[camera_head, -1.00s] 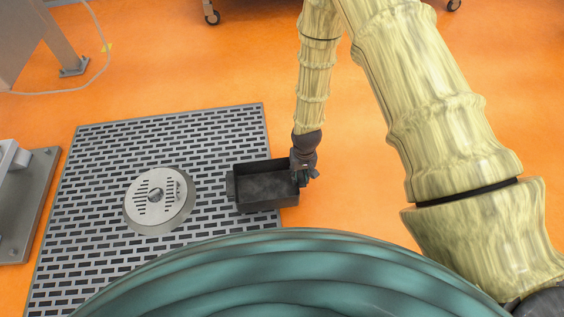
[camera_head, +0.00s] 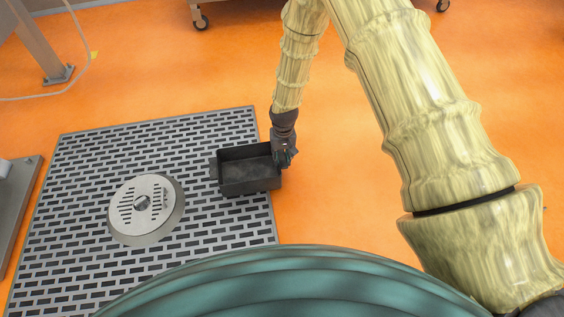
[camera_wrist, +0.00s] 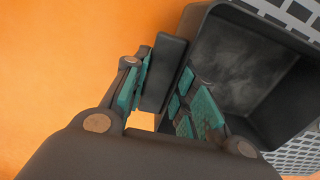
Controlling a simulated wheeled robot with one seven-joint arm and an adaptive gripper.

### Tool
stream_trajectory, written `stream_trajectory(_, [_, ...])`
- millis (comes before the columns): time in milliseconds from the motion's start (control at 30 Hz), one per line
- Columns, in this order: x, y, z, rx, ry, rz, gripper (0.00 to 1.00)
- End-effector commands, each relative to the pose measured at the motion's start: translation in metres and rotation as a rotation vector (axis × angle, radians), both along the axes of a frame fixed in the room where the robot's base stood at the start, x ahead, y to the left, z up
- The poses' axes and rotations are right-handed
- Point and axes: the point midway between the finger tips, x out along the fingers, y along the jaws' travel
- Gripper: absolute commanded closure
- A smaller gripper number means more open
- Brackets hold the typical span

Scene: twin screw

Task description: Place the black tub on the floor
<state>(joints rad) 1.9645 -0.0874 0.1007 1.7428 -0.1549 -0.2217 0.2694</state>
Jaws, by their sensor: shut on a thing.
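The black tub (camera_head: 247,172) is an open, empty rectangular box in the head view, over the right edge of the floor grate. My gripper (camera_head: 284,157) is at the tub's right side and is shut on its right wall or handle. In the wrist view the tub (camera_wrist: 245,75) fills the right side, and a dark flat part of it stands between the teal pads of my gripper (camera_wrist: 163,95). The tub looks about level. I cannot tell whether its underside touches the grate or hangs above it.
A metal floor grate (camera_head: 90,190) with a round drain cover (camera_head: 146,207) lies left of the tub. Orange floor (camera_head: 350,180) is clear to the right. A metal post (camera_head: 40,45) with a cable and a wheeled thing (camera_head: 201,22) stand farther back.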

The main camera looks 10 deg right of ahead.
Motion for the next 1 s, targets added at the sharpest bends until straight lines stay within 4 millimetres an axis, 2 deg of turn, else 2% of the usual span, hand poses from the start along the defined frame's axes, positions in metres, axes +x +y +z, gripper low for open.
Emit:
stream_trajectory(33, [0.000, 0.000, -0.010, 0.000, 0.000, 0.000, 1.00])
stream_trajectory(100, [0.000, 0.000, -0.015, 0.000, -0.001, 0.000, 1.00])
stream_trajectory(700, [0.000, 0.000, -0.021, 0.001, -0.001, -0.001, 1.00])
stream_trajectory(733, [0.000, 0.000, -0.022, 0.001, -0.001, -0.001, 0.72])
stream_trajectory(833, [0.000, 0.000, -0.021, 0.001, -0.001, -0.001, 0.53])
stream_trajectory(1000, [0.000, 0.000, -0.021, 0.000, -0.001, -0.001, 0.52])
